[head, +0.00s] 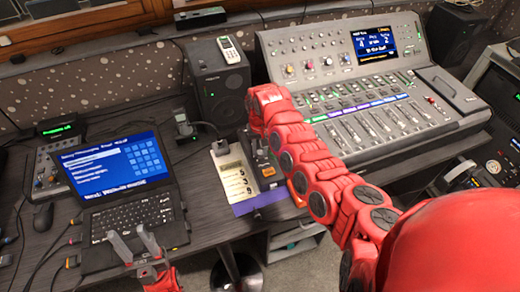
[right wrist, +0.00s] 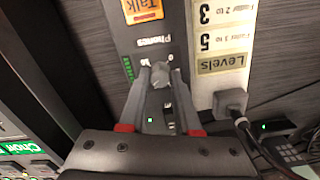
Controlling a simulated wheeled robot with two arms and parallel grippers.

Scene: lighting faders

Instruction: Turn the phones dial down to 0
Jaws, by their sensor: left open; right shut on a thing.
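The phones dial (right wrist: 160,76) is a small grey knob on a dark strip panel (right wrist: 150,45), seen upside down in the right wrist view. The word "Phones" and scale marks, a 0 among them, are printed beside it. My right gripper (right wrist: 162,84) is shut on the dial, one finger on each side. Where the dial points is too unclear to tell. In the head view the panel (head: 266,170) is partly behind my red right arm, and the dial is hidden. My left gripper (head: 135,246) is open and empty in front of the laptop (head: 130,218).
A levels card (head: 236,182) lies left of the panel. A plug with a cable (right wrist: 232,102) sits close to the right finger. A large mixing console (head: 350,100) stands at right, a speaker (head: 218,85) behind. An orange Talk button (right wrist: 142,10) is on the panel.

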